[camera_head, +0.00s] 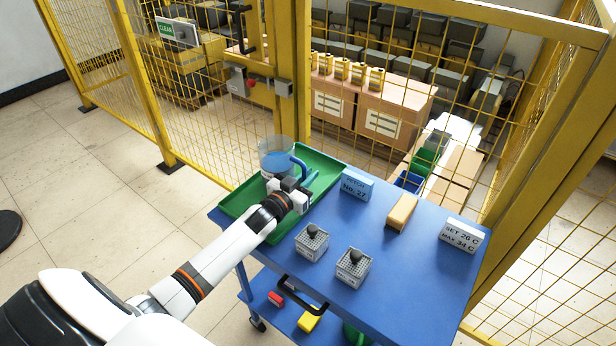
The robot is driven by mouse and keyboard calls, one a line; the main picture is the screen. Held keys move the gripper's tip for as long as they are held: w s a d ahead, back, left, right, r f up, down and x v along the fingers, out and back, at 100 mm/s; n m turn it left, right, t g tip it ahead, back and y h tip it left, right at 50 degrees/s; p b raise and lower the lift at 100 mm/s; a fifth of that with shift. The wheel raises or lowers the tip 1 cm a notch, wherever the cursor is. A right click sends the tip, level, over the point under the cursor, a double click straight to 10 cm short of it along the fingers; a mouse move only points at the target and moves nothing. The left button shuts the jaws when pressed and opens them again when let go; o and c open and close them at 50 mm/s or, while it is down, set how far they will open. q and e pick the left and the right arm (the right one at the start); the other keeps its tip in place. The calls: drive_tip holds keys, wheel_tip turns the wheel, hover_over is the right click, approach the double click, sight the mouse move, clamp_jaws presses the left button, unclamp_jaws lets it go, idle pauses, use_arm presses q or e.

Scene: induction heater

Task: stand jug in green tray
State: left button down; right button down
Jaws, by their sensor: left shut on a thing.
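The jug (274,151) is clear with blue contents and a blue handle (299,165). It looks upright, over the far left part of the green tray (322,164). The tray lies on the left end of the blue cart top. My left gripper (296,183) is shut on the jug, at its handle side. The gripper and arm hide the jug's lower part, so I cannot tell whether its base touches the tray. My right gripper is not in view.
Two grey racks with dark knobs (312,243) (353,267) stand near the cart's front edge. A blue sign block (356,184), a tan block (401,212) and a white sign (460,234) stand behind. A yellow mesh fence (205,80) runs behind the cart. The cart's right front is clear.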

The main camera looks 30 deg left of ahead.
use_arm(q)
drive_tip(key=c, duration=1.8)
unclamp_jaws()
drive_tip(key=o, duration=0.3)
drive_tip(key=shift+o, duration=0.2)
drive_tip(key=shift+r, duration=0.1)
drive_tip(key=shift+s, duration=0.35)
drive_tip(key=s, duration=0.7)
drive_tip(key=s+a, duration=0.1)
drive_tip(key=s, duration=0.3)
drive_tip(key=shift+s, duration=0.2)
drive_tip(key=shift+s, duration=0.1)
